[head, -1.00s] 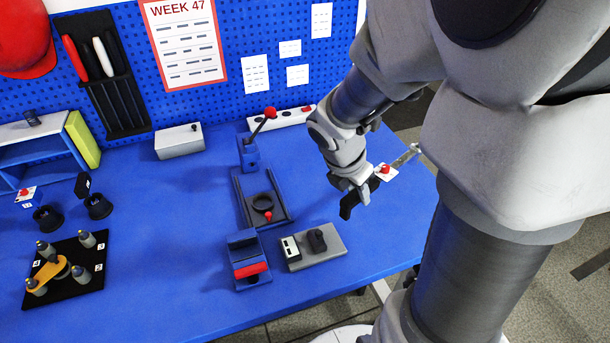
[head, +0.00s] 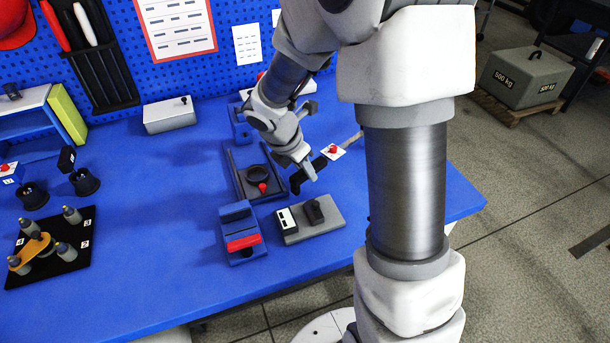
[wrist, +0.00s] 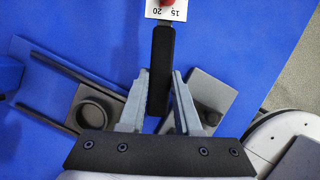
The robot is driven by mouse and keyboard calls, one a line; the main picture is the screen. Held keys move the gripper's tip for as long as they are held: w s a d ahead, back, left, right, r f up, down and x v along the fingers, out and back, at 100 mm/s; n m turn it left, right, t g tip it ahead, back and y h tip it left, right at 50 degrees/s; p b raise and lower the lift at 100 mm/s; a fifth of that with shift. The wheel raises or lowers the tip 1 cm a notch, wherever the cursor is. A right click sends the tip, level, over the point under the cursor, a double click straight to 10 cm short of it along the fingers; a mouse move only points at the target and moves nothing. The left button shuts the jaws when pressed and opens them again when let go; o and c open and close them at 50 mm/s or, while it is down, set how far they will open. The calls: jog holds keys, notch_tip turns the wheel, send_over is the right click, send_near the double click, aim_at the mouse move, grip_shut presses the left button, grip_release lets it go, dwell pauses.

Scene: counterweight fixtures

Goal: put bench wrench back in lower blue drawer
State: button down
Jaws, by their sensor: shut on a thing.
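My gripper (head: 309,172) is shut on the black handle of the bench wrench (head: 352,138). The wrench has a pale metal end and a white tag with a red knob. It is held above the blue bench, pointing up and right in the head view. In the wrist view the black handle (wrist: 160,45) sits between the two fingers of my gripper (wrist: 161,85), with the white tag, marked 15 and 20, beyond it. The wrench's far end is cut off there. I cannot make out a lower blue drawer in either view.
Close below my gripper are a blue rail fixture with a black ring (head: 258,173), a grey plate (head: 325,222) with a black knob, and a red-barred blue block (head: 238,228). A black board with pegs (head: 75,259) lies left. The bench between is clear. A 500 kg weight (head: 523,79) stands right.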

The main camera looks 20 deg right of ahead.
jog(key=shift+f, duration=0.75)
jog(key=c, duration=0.6)
grip_release()
